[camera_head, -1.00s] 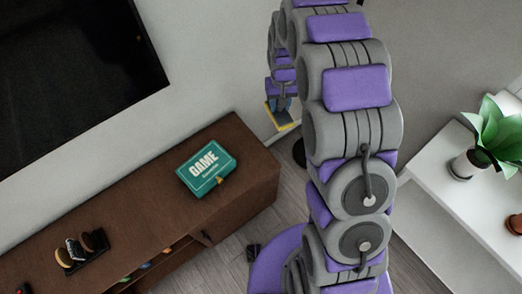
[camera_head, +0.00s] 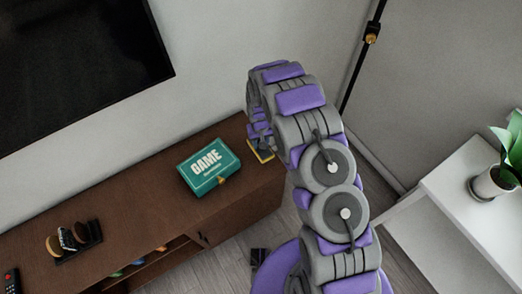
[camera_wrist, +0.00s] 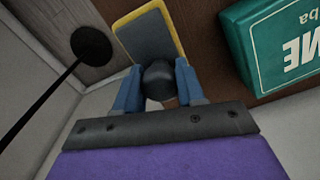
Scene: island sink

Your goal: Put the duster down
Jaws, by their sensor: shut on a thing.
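My gripper (camera_wrist: 160,92) has blue fingers and is shut on the duster. The duster (camera_wrist: 148,40) shows in the wrist view as a grey pad with a yellow edge and a dark round handle part between the fingers. In the head view the duster (camera_head: 262,156) is a small yellow-edged piece below my gripper (camera_head: 262,137), at the right end of the brown cabinet (camera_head: 150,190). I cannot tell whether the duster touches the cabinet top.
A green game box (camera_head: 209,167) lies on the cabinet just left of the duster. A dark rack (camera_head: 78,243) with round items stands farther left. A TV (camera_head: 75,65) hangs above. A black lamp pole (camera_head: 362,55) stands behind; a white table (camera_head: 455,200) with a plant (camera_head: 495,180) is at right.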

